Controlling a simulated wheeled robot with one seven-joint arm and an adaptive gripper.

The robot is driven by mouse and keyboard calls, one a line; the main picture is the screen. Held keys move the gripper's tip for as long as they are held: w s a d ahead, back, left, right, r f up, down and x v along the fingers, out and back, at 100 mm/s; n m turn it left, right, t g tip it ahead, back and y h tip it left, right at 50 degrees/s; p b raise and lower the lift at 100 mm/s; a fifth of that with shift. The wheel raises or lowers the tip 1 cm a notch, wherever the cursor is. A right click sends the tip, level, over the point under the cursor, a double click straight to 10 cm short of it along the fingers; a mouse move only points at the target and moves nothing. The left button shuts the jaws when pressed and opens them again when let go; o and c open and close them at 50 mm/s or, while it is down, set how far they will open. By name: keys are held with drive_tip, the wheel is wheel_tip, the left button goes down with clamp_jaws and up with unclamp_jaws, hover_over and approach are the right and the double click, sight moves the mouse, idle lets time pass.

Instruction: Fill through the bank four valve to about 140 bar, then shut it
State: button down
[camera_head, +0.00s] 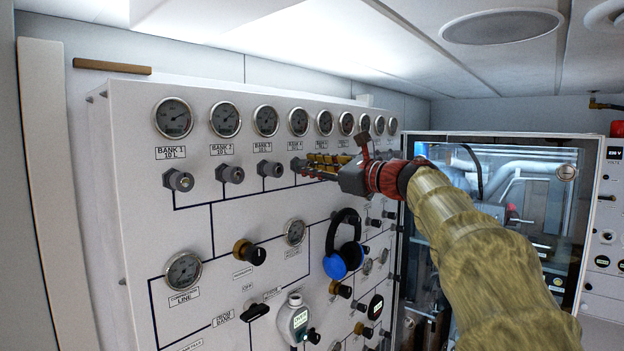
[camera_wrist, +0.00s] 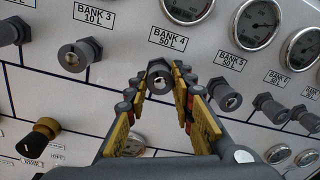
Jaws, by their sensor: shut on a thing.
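The bank four valve (camera_wrist: 159,76) is a dark grey knob below the "BANK 4 50 L" label (camera_wrist: 168,38) in the wrist view. My gripper (camera_wrist: 158,92) has its yellow-padded fingers on both sides of this knob and is shut on it. In the head view my gripper (camera_head: 297,167) reaches the panel from the right and hides the knob. The bank four gauge (camera_head: 298,121) is above it; the wrist view cuts off its top.
The bank three valve (camera_wrist: 75,56) is left of my gripper, and another bank valve (camera_wrist: 226,95) is close on the right. A glazed cabinet (camera_head: 540,200) stands at the right.

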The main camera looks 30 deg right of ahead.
drive_tip(key=n+y+b, duration=0.1)
drive_tip(key=n+b, duration=0.7)
drive_tip(key=n, duration=0.5)
drive_tip(key=shift+d+f+n+b, duration=0.1)
drive_tip(key=shift+n+b, duration=0.2)
drive_tip(key=shift+b, duration=0.1)
idle(0.3)
drive_tip(key=c, duration=1.5)
unclamp_jaws()
drive_tip(key=shift+c, duration=0.2)
drive_tip(key=shift+o, duration=0.2)
drive_tip(key=v, duration=1.2)
